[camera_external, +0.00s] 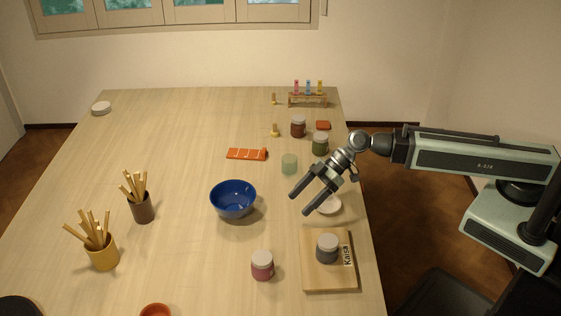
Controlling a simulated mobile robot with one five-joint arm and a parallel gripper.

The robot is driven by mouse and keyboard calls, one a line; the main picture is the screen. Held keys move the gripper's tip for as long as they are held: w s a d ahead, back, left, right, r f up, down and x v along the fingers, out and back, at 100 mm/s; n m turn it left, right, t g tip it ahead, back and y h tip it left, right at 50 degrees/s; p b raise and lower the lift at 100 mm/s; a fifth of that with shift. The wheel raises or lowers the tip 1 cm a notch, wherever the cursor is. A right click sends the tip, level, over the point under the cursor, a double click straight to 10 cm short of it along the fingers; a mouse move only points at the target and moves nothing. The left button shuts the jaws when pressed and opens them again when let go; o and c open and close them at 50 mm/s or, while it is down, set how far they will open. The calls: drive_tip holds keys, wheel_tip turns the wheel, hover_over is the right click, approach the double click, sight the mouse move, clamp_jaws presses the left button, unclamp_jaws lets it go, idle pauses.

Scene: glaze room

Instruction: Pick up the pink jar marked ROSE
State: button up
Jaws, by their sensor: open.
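A pink jar (262,267) with a pale lid stands upright on the table near the front, left of a wooden board. Its label is too small to read. My gripper (298,205) is open and empty, its two fingers pointing down and left above the table. It is above and behind the pink jar, apart from it, and right of the blue bowl.
The wooden board (312,276) marked Kaisa holds a grey jar (328,250). Brush holders (103,256) are at left. The table between them and the pink jar is clear.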

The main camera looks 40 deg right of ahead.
sight(263, 256)
drive_tip(key=s+a+n+g+y+b, duration=0.1)
drive_tip(key=s+a+n+y+b, duration=0.2)
drive_tip(key=s+a, duration=0.6)
drive_tip(key=shift+n, duration=0.3)
drive_tip(key=b+x, duration=0.1)
drive_tip(key=x, duration=0.3)
drive_tip(key=w+r+b+x, duration=0.1)
drive_tip(key=x, duration=0.4)
drive_tip(key=b+x, duration=0.1)
drive_tip(key=x, duration=0.4)
drive_tip(key=shift+w+a+r+b, duration=0.2)
drive_tip(key=shift+w+r+b, duration=0.1)
drive_tip(key=shift+w, duration=0.05)
drive_tip(key=shift+r, duration=0.15)
drive_tip(key=shift+d, duration=0.1)
clamp_jaws()
